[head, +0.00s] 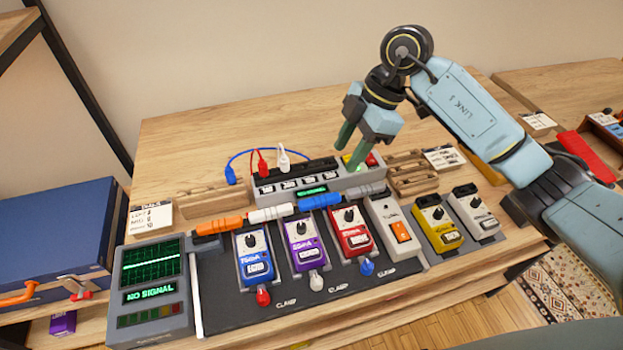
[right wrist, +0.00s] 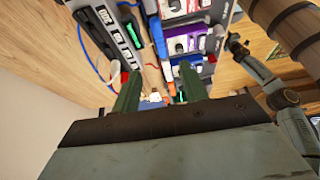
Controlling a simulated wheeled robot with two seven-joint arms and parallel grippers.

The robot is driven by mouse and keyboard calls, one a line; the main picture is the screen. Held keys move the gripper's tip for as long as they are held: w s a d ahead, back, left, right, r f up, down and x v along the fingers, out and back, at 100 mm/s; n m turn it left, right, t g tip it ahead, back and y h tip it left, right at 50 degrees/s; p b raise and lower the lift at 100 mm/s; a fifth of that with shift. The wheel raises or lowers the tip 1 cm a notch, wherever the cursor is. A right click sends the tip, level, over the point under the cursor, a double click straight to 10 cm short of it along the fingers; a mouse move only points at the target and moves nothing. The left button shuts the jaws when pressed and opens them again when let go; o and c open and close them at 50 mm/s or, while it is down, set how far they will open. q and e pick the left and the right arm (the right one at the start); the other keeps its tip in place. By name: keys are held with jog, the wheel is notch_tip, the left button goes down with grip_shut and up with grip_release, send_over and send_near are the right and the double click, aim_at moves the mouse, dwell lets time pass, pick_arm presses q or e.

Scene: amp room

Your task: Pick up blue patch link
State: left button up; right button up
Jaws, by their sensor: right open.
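The blue patch link (head: 320,201) is a short bar lying behind the purple and red pedals, in a row between a white link (head: 271,213) and a grey link (head: 370,189). It also shows in the right wrist view as a small blue bar (right wrist: 159,40). My right gripper (head: 352,146) is open and empty. It hangs above the back right of the grey switch box, up and behind the blue link, touching none of the links. My left gripper does not show.
The grey switch box (head: 322,181) stands behind the links, with red, white and blue cables at its back left. Several pedals, such as the purple one (head: 305,248), stand in front. Wooden racks (head: 411,172) stand right of the box. An orange link (head: 219,226) lies left.

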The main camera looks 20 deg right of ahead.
send_over(322, 199)
jog(key=d, duration=0.2)
jog(key=f, duration=0.7)
jog(key=shift+s+b, duration=0.25)
jog(key=shift+b, duration=0.15)
jog(key=shift+f, duration=0.15)
jog(key=shift+w+a+f, duration=0.1)
jog(key=shift+a+f, duration=0.1)
jog(key=shift+f, duration=0.4)
jog(key=x, duration=0.3)
jog(key=shift+w+f+b, duration=0.25)
jog(key=shift+f+b, duration=0.05)
jog(key=shift+f, duration=0.2)
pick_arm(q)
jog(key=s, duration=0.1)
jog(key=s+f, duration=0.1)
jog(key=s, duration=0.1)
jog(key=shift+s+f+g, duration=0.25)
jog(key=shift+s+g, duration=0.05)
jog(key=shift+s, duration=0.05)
pick_arm(e)
grip_shut()
